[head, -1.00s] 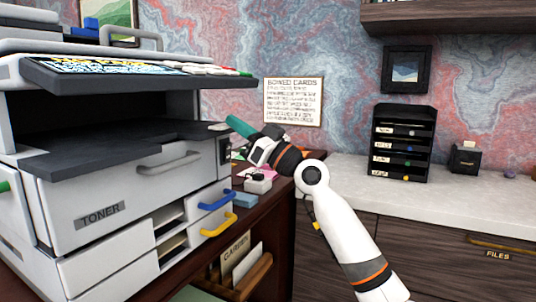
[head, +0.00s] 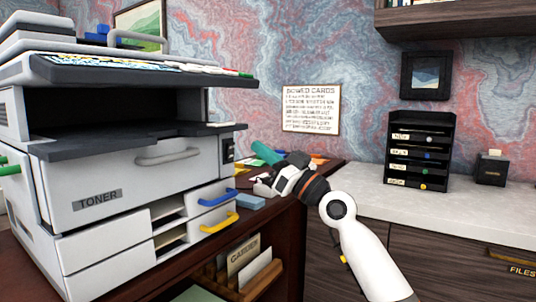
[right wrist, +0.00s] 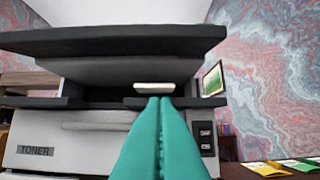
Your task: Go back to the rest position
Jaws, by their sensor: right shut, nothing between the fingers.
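My right gripper (head: 267,153) has teal fingers and reaches in from the lower right in the head view, to the right of the copier. In the right wrist view its teal fingers (right wrist: 162,130) are pressed together with nothing between them, pointing at the copier's front. It is empty and appears apart from the copier, though the gap is hard to judge. My left gripper is not in view.
The large white and grey copier (head: 130,185) labelled TONER stands on a dark red desk at left. Blue and yellow handles (head: 218,222) stick out low on its right. A black tray rack (head: 420,150) stands on the pale counter (head: 365,190), which is mostly clear.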

